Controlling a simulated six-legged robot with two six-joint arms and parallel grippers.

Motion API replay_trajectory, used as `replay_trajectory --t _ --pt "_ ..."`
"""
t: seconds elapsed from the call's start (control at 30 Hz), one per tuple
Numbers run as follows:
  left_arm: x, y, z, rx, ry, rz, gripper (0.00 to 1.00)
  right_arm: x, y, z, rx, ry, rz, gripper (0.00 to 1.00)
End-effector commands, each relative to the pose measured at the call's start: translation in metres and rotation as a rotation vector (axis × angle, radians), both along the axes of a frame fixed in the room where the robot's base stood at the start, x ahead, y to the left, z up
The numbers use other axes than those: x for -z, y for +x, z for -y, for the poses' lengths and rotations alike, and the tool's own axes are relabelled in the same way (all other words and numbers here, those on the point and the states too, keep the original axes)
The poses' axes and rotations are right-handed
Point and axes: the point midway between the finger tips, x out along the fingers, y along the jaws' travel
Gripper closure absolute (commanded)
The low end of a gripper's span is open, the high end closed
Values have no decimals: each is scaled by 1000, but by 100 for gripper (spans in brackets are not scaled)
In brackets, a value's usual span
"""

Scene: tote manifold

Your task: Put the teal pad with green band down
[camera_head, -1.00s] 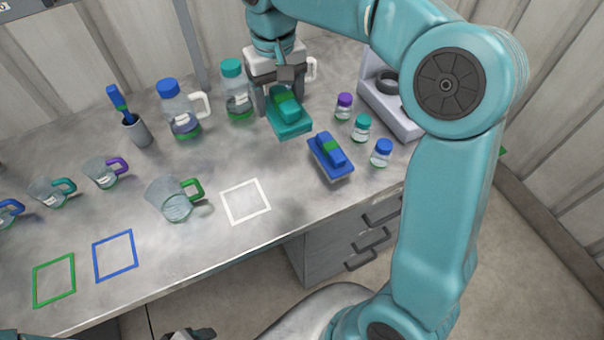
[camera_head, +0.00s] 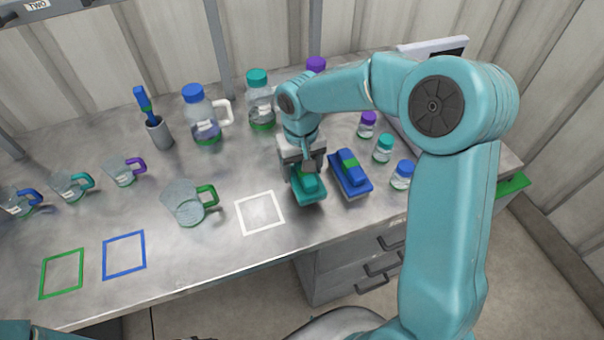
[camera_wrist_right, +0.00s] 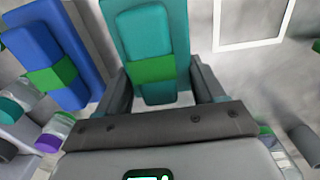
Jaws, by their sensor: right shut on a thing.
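The teal pad with green band (camera_head: 309,197) is in my right gripper (camera_head: 306,184), between the white square outline and the blue pad. In the right wrist view the teal pad (camera_wrist_right: 150,32) with its green band lies between the two fingers of the gripper (camera_wrist_right: 163,88), which is shut on its raised grip. I cannot tell whether its base touches the bench. The white square outline (camera_head: 241,219) on the bench is empty, just left of the teal pad. Only a piece of my left arm shows at the lower left edge; its gripper is out of view.
The blue pad with green band (camera_head: 362,187) lies close on the right. Small jars, such as the blue-capped one (camera_head: 402,176), stand beyond it. A green-handled jug (camera_head: 189,207) stands left of the white square. Green (camera_head: 43,274) and blue (camera_head: 105,258) outlines are empty.

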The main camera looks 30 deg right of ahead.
Motion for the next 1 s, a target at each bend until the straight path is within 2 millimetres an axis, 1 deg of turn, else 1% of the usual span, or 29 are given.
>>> replay_trajectory --t 0.03,0.1,0.2,0.43,0.57,0.6,0.67,0.9,1.0 --pt "0 0 0 0 0 0 37 10 -1 1 0 -1 -4 80" --pt "0 0 0 0 0 0 37 21 -1 1 1 0 -4 80" --pt "0 0 0 0 0 0 37 28 -1 1 1 0 -2 80" --pt "0 0 0 0 0 0 37 29 0 1 1 0 0 80" --pt "5 0 0 0 0 0 37 33 0 1 1 0 0 80" --pt "4 0 0 0 0 0 37 32 0 1 1 0 0 25" --pt "3 0 0 0 0 0 37 32 0 1 1 0 -1 6" --pt "3 0 0 0 0 0 37 32 0 1 1 0 -1 6" --pt "-2 0 0 0 0 0 37 26 0 1 1 0 -1 6"
